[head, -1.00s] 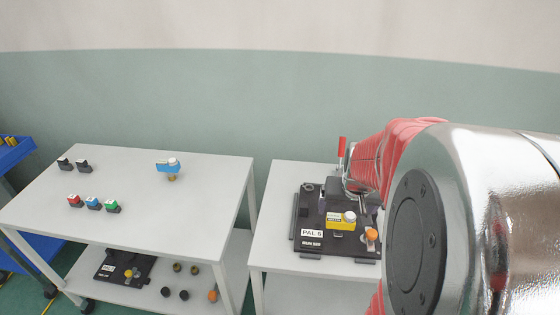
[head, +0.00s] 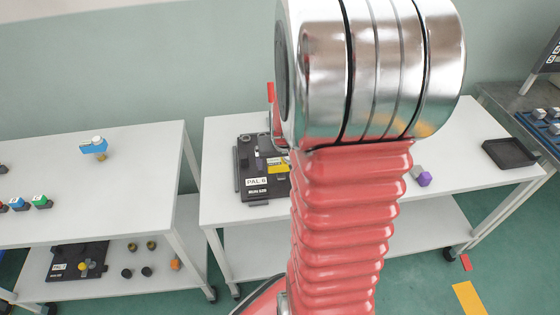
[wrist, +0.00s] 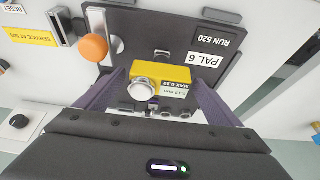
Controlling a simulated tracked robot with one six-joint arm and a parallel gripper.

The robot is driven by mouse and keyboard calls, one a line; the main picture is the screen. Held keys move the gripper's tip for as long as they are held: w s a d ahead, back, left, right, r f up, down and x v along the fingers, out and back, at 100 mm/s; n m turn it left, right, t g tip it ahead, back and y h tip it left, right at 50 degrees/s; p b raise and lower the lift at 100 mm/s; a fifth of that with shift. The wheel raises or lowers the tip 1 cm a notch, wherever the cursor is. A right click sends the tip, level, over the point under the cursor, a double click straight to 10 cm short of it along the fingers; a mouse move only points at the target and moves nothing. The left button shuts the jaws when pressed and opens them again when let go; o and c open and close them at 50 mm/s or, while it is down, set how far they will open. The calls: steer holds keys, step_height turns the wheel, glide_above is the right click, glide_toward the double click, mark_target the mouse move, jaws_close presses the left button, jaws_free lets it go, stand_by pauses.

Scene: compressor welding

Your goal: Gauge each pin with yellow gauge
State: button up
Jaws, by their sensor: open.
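The yellow gauge (wrist: 175,74), a block with a round silver knob and a white label, sits on the black pallet marked PAL 6 (wrist: 222,68). My gripper (wrist: 161,78) is open, with its dark fingers on either side of the gauge in the wrist view; I cannot tell whether they touch it. Small metal parts, possibly pins, show just below the gauge, partly hidden by it and my gripper. In the head view the pallet (head: 248,167) lies on the middle white table and the gauge (head: 277,166) is on it, while my arm hides its right side.
An orange knob (wrist: 94,47) is beside the gauge. A blue gauge-like piece (head: 93,146) stands on the left table. A purple block (head: 424,179) and a black tray (head: 508,152) are on the middle table's right part. Another pallet (head: 75,260) lies on the left lower shelf.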

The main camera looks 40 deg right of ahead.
mark_target(281, 160)
steer(key=shift+c, duration=0.3)
steer(key=c, duration=1.5)
steer(key=shift+r, duration=0.45)
stand_by(0.3)
steer(key=shift+r, duration=2.35)
